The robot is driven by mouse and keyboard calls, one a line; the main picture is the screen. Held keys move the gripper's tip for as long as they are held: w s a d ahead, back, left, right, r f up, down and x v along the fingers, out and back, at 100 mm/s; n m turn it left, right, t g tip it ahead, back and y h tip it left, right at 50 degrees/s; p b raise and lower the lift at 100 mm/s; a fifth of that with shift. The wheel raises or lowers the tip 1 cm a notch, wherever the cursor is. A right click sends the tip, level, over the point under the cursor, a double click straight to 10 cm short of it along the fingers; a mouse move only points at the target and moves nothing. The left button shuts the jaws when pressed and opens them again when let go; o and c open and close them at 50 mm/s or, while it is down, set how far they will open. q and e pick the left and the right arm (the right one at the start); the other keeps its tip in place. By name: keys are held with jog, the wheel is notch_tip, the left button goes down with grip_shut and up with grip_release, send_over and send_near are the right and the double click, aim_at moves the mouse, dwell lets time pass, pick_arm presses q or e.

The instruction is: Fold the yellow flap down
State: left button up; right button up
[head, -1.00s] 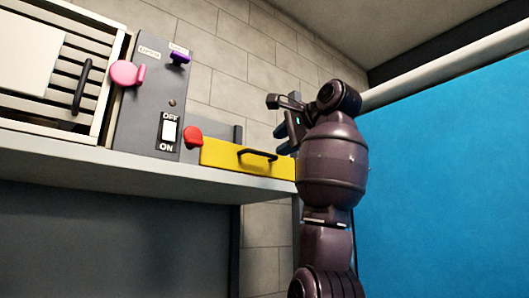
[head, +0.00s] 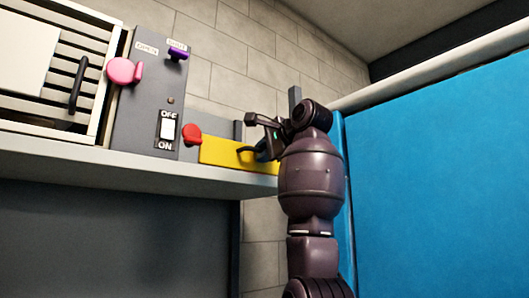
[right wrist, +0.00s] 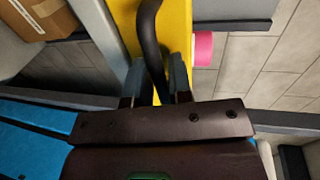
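The yellow flap (head: 220,152) is at the shelf's right end in the head view, its broad face towards me. Its black bar handle (head: 243,149) is partly hidden by my right gripper (head: 258,138). In the right wrist view, the yellow flap (right wrist: 173,28) runs away from the gripper. The black handle (right wrist: 150,42) passes between the two grey fingers of my right gripper (right wrist: 155,75). The fingers are apart, with yellow showing beside the handle, so I see no firm grip. My left gripper is not in view.
A red knob (head: 192,134) is just left of the flap. A grey switch panel (head: 146,95) with pink (head: 122,71) and purple (head: 178,53) knobs stands further left. A blue panel (head: 440,180) is on the right. A cardboard box (right wrist: 38,18) shows in the wrist view.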

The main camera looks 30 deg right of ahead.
grip_shut()
